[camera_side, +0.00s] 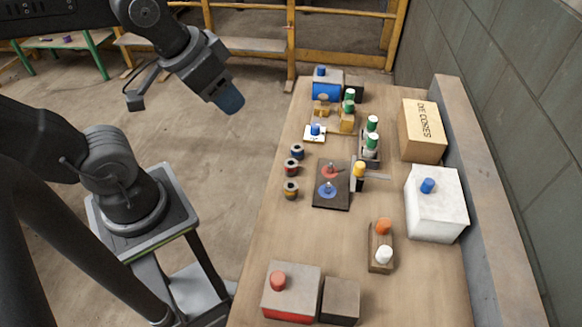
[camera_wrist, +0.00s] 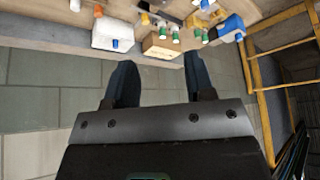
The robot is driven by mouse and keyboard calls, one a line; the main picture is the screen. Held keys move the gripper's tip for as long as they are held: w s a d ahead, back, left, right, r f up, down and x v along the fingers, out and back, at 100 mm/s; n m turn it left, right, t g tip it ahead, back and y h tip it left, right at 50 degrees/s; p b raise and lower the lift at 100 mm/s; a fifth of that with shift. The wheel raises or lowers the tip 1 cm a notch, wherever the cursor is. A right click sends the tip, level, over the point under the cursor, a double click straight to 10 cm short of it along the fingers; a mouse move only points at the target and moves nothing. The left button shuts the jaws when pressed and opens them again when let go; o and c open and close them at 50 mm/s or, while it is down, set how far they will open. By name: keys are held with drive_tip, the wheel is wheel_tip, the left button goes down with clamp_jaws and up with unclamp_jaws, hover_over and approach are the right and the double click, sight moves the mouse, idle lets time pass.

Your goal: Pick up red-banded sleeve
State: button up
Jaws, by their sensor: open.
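The red-banded sleeve (camera_side: 291,166) is a small dark cylinder near the left edge of the bench in the side view. It is the middle one of three similar sleeves, between a blue-banded sleeve (camera_side: 297,152) and a yellow-banded sleeve (camera_side: 291,190). My gripper (camera_side: 229,97) is in the air at the upper left, well apart from the sleeves. In the wrist view its two blue fingers (camera_wrist: 160,82) are spread with nothing between them. I cannot make out the red-banded sleeve in the wrist view.
A dark plate (camera_side: 325,203) with red and blue discs lies right of the sleeves. Green-capped bottles (camera_side: 372,123) and a small white pad with a blue knob (camera_side: 315,133) stand behind. A cardboard box (camera_side: 423,132) and white block (camera_side: 437,207) stand along the wall.

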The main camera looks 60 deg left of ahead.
drive_tip(key=n+g, duration=0.6)
drive_tip(key=n, duration=1.5)
hover_over(291, 166)
drive_tip(key=a, duration=0.2)
wheel_tip(291, 166, down, 21)
drive_tip(key=f, duration=0.7)
drive_tip(key=shift+w+d+f, duration=0.2)
drive_tip(key=shift+w+f, duration=0.15)
drive_tip(key=shift+d+f, duration=0.2)
drive_tip(key=shift+f, duration=1.25)
drive_tip(key=shift+d+f, duration=0.15)
drive_tip(key=shift+f, duration=1.3)
